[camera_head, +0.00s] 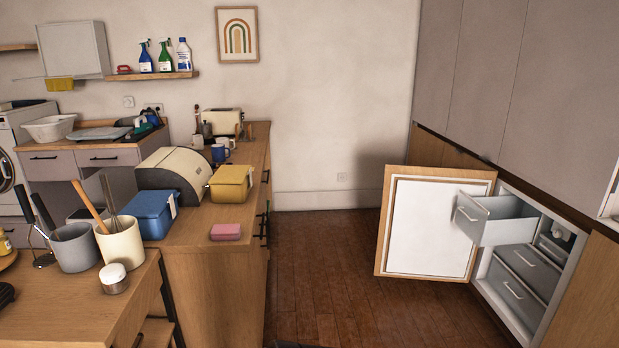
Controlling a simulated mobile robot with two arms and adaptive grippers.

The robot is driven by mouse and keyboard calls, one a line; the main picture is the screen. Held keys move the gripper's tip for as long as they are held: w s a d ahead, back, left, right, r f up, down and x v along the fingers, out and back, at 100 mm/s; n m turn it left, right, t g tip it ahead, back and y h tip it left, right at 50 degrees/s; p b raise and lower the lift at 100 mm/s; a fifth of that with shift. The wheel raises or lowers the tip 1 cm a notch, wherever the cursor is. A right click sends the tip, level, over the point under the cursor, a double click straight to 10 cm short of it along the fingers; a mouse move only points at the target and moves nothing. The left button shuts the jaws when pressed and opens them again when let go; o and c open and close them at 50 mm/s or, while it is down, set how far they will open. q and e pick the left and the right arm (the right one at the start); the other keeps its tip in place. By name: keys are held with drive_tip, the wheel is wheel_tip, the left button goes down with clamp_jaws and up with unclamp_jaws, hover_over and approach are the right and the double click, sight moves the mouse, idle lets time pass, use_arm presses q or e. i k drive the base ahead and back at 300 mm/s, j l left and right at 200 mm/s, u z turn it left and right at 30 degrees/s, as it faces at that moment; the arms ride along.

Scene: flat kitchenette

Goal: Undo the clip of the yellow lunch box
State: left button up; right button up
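The yellow lunch box (231,184) stands upright on the wooden counter at left centre, near the counter's right edge. Its lid looks closed. A small pale clip (250,178) shows at its right end, but it is too small to tell whether it is fastened. Neither of my grippers is in view.
A blue lunch box (152,214) and a pink block (225,232) stand nearer on the same counter (205,270). A bread bin (174,174) stands behind them. An open fridge door (433,225) and pulled-out drawer (494,220) jut out at right.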

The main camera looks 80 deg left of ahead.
sight(219, 193)
drive_tip(key=i+u, duration=0.45)
drive_tip(key=i+l+u, duration=0.2)
drive_tip(key=i+u, duration=0.25)
drive_tip(key=k+u, duration=0.1)
drive_tip(key=u, duration=2.5)
drive_tip(key=i+z, duration=0.15)
drive_tip(key=z, duration=0.2)
drive_tip(key=i+z, duration=0.1)
drive_tip(key=z, duration=0.25)
drive_tip(key=i+j+z, duration=0.1)
drive_tip(key=z, duration=0.25)
drive_tip(key=i+j+z, duration=0.1)
drive_tip(key=i+j, duration=0.15)
drive_tip(key=i+j+z, duration=0.1)
drive_tip(key=i+j, duration=0.15)
drive_tip(key=j, duration=0.2)
drive_tip(key=i+j+z, duration=0.1)
drive_tip(key=j, duration=0.25)
drive_tip(key=i+j+z, duration=0.1)
drive_tip(key=i+j, duration=0.2)
drive_tip(key=j, duration=0.1)
